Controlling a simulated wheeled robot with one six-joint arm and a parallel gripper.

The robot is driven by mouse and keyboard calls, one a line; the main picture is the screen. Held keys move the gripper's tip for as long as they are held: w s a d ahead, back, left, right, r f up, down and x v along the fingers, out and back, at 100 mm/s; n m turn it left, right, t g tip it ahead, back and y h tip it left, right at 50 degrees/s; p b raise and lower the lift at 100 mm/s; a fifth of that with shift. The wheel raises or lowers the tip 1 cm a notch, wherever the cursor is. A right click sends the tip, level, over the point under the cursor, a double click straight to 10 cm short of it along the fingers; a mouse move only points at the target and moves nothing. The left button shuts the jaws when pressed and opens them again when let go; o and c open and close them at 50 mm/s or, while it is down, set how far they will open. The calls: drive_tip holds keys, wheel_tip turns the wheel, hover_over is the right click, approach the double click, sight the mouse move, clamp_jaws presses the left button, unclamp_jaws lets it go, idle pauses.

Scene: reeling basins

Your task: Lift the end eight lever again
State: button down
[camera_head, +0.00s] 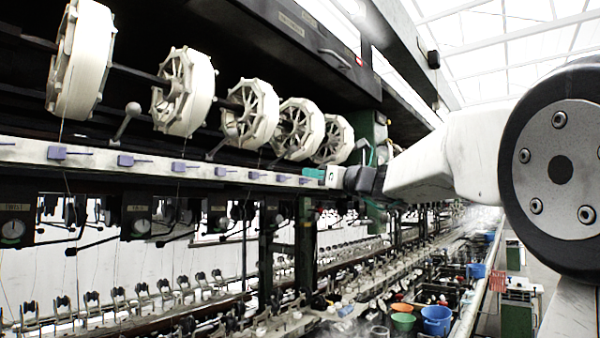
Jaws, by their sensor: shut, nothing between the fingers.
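My gripper (320,175) is at the end of my white arm, which reaches in from the right. It is shut and empty, close to the right end of the pale rail (225,172) under the reels. Levers with pale round knobs (133,108) stand beside the reels, one more (230,132) further right. Dark levers with round black ends (72,250) hang below the rail. I cannot tell which lever is number eight; one near my gripper is partly hidden by it. I cannot tell whether the gripper touches anything.
Several cream reels (184,92) sit in a row above the rail, which carries small purple blocks (125,160). A dark green post (304,240) stands below my gripper. A blue bucket (436,320) and a green bowl (403,321) sit lower right. An aisle runs at right.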

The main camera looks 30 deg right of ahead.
drive_tip(key=v, duration=1)
drive_tip(key=shift+d, duration=0.1)
